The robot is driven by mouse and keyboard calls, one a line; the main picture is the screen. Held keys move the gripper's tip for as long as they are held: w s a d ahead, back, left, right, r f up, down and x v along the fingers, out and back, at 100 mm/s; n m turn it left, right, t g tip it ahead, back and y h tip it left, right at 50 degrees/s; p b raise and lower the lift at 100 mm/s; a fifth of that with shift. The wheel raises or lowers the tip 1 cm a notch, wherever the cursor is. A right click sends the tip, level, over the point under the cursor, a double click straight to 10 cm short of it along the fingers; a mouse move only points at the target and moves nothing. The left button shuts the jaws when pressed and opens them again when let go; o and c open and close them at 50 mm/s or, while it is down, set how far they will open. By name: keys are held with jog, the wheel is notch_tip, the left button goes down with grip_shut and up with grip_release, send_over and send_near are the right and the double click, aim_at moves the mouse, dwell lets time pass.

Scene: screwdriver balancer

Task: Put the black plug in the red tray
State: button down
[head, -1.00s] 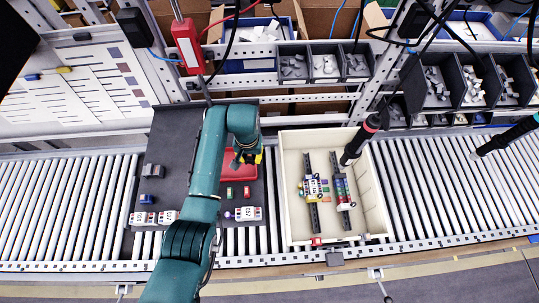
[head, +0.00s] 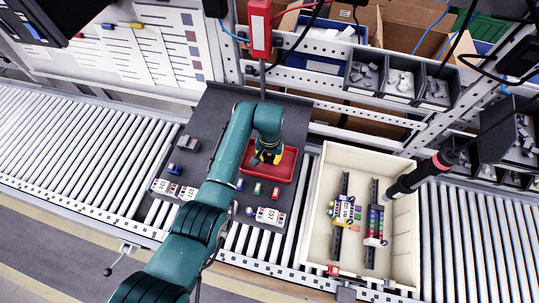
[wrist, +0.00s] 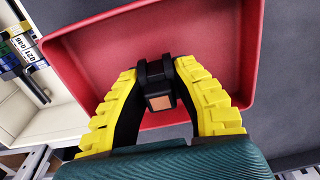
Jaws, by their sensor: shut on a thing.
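My gripper (wrist: 160,90) is shut on the black plug (wrist: 160,74), which has a copper-coloured square on its face. Yellow ribbed fingers hold it from both sides. The red tray (wrist: 85,60) lies behind the plug in the wrist view, and the plug appears over its inside, near one edge. In the head view, my gripper (head: 266,157) is at the left part of the red tray (head: 288,167) and hides some of it. The plug cannot be made out there. How high it is above the tray floor is hard to tell.
The tray lies on a dark mat (head: 222,112) on the roller conveyor. Small red and green blocks (head: 265,190) and a white labelled module (head: 268,216) lie in front of it. A cream box (head: 317,225) with rail-mounted modules stands right. A black-and-red hanging tool (head: 425,173) is above it.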

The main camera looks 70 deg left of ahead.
jog(key=shift+f, duration=0.2)
jog(key=c, duration=0.9)
grip_release()
notch_tip(320, 180, up, 12)
jog(key=shift+r, duration=0.1)
